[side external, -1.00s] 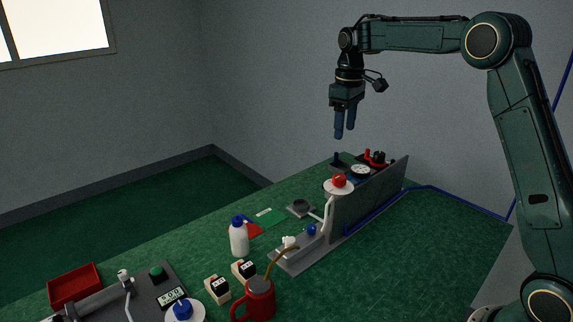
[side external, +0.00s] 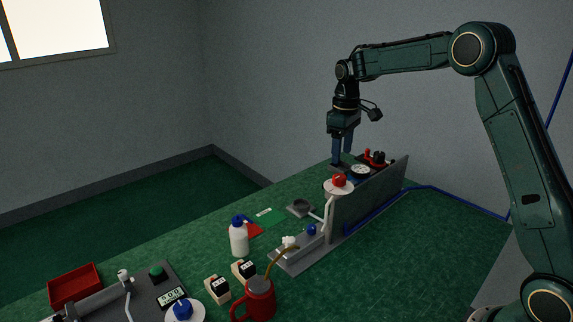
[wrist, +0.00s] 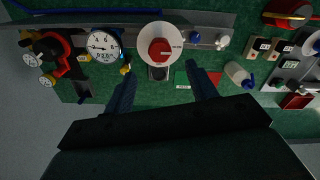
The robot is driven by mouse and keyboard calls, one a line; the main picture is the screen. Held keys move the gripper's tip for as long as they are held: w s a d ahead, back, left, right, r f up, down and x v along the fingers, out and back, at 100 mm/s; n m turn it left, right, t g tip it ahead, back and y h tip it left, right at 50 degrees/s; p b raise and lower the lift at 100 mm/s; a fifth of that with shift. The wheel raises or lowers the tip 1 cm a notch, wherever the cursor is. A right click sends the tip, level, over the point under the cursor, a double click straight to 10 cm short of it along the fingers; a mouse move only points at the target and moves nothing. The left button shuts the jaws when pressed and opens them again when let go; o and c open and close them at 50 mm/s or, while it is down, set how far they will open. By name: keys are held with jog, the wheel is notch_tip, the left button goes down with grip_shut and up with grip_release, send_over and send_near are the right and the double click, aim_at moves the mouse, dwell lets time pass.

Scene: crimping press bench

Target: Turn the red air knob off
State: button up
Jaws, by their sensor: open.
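The red knob (side external: 339,181) sits on a round white dial plate (side external: 326,188) near the upright grey panel.
The grey panel (side external: 368,205) stands upright beside the knob. A pressure gauge (wrist: 104,45) and a red-and-black fitting (wrist: 50,44) lie left of the knob in the wrist view. A white bottle (side external: 239,238) and a red mug (side external: 259,299) stand nearer.

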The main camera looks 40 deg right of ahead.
aim_at(339, 176)
notch_tip(339, 176, down, 7)
jog(key=shift+f, duration=0.15)
dwell(0.4)
jog(key=c, duration=1)
